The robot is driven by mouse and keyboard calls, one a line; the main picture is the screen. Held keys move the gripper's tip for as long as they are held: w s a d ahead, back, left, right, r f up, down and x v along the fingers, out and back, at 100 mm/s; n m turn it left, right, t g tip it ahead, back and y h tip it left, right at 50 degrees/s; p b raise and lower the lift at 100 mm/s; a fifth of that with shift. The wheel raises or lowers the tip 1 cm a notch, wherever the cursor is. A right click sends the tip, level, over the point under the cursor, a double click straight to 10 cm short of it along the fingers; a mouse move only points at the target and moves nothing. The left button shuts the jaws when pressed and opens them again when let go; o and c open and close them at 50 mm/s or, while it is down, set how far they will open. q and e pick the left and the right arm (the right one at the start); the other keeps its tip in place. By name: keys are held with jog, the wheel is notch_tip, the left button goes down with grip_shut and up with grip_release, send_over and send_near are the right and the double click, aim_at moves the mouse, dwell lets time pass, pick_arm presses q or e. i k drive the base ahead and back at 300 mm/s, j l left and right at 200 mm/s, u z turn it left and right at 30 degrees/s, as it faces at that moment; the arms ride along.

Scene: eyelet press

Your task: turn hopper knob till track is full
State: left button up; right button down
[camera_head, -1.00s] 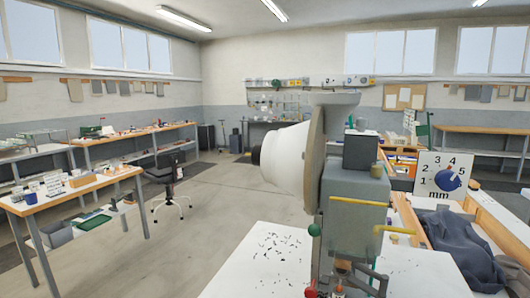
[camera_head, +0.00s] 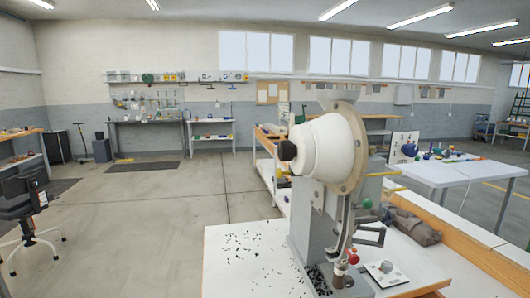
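The eyelet press (camera_head: 317,222) stands on a white-topped bench (camera_head: 230,275). Its white cone-shaped hopper (camera_head: 325,147) is mounted on a beige disc (camera_head: 352,155) and faces left. A black knob (camera_head: 287,150) sticks out of the hopper's narrow left end. A narrow track (camera_head: 346,222) seems to run down from the disc towards the press's lower front; I cannot tell how full it is. A red knob (camera_head: 353,257) and a green ball (camera_head: 366,203) show low on the right side of the press. Neither of my grippers is in view.
Small black bits (camera_head: 248,255) lie scattered on the bench left of the press. A small plate with a grey round part (camera_head: 386,268) lies at its right. A dark cloth (camera_head: 415,226) lies behind. Open floor (camera_head: 140,225) lies to the left; a black chair (camera_head: 25,205) stands there.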

aim_at(287, 151)
jog(key=j+z, duration=0.15)
jog(key=j, duration=0.55)
jog(key=j+z, duration=0.15)
jog(key=j, duration=0.55)
jog(key=k+j+z, duration=0.15)
jog(key=j, duration=0.5)
jog(key=i+j+z, duration=0.1)
jog(key=j, duration=0.25)
jog(key=i+j+z, duration=0.1)
jog(key=j, duration=0.25)
jog(key=i+j+z, duration=0.1)
jog(key=i+j, duration=0.15)
jog(key=i+j+z, duration=0.1)
jog(key=j, duration=0.35)
